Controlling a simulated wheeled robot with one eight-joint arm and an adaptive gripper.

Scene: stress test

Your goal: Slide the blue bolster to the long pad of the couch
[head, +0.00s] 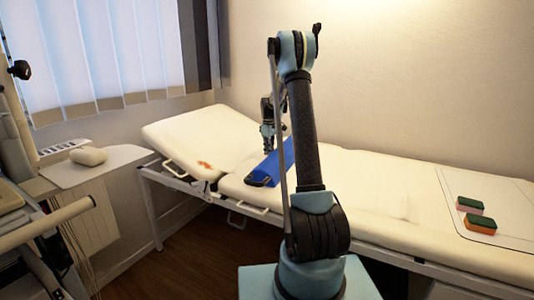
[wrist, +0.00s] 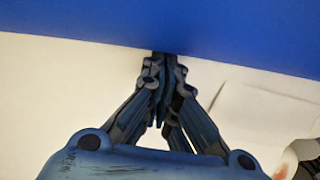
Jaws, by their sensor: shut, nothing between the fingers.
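The blue bolster (head: 262,171) lies across the cream couch near the seam between the raised head pad (head: 185,135) and the long pad (head: 375,190). Its near end looks dark, and my arm hides part of it. In the wrist view the bolster (wrist: 160,25) fills the top of the picture. My gripper (head: 267,149) is low on the head-pad side of the bolster. In the wrist view my gripper's closed fingertips (wrist: 164,62) meet the bolster's lower edge, with nothing between them. I cannot tell whether they press on it.
Two sponge-like blocks, one pink and green (head: 469,206) and one orange and green (head: 480,224), lie on a pale sheet (head: 510,205) at the couch's right. A reddish stain (head: 205,165) marks the head pad. The long pad between bolster and sheet looks clear.

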